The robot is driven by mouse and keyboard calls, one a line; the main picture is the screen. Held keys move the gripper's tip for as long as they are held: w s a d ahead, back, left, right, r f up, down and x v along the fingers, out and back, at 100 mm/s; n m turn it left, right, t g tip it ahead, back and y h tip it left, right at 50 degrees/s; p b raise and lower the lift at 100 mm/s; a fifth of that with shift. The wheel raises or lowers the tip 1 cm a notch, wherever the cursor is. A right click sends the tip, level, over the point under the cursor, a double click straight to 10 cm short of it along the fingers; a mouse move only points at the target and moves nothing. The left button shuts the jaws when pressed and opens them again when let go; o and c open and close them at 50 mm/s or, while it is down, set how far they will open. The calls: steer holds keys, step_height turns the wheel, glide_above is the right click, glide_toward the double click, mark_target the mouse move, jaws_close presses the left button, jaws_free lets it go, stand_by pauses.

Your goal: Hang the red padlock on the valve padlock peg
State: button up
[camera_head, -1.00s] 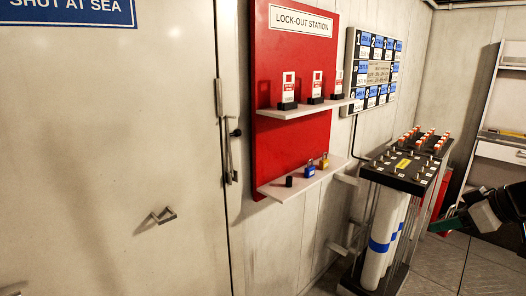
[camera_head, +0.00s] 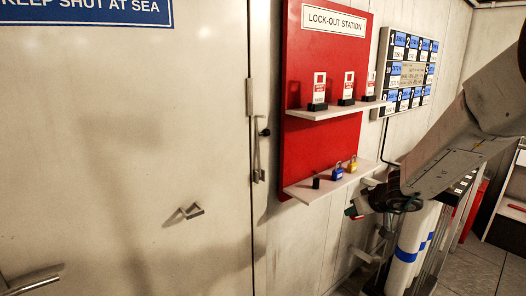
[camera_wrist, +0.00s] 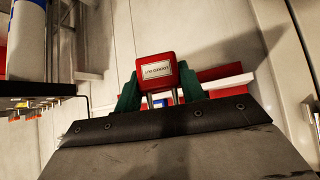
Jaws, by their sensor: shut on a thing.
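The red padlock (camera_wrist: 158,72) is in my gripper in the wrist view, with its white label facing the camera and its two shackle legs pointing down in the picture. My gripper (camera_wrist: 160,88) is shut on it, with green fingers on both sides. The padlock is hard to make out there. I cannot pick out the valve padlock peg in either view.
The red lock-out station (camera_head: 325,150) has a lower shelf (camera_head: 302,191) with a black holder (camera_head: 316,183), a blue padlock (camera_head: 337,172) and a yellow padlock (camera_head: 353,164). White cylinders (camera_head: 407,240) stand close behind my arm. The door (camera_head: 110,130) fills the left.

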steer(key=a, duration=0.2)
steer(key=shift+a+f, duration=0.35)
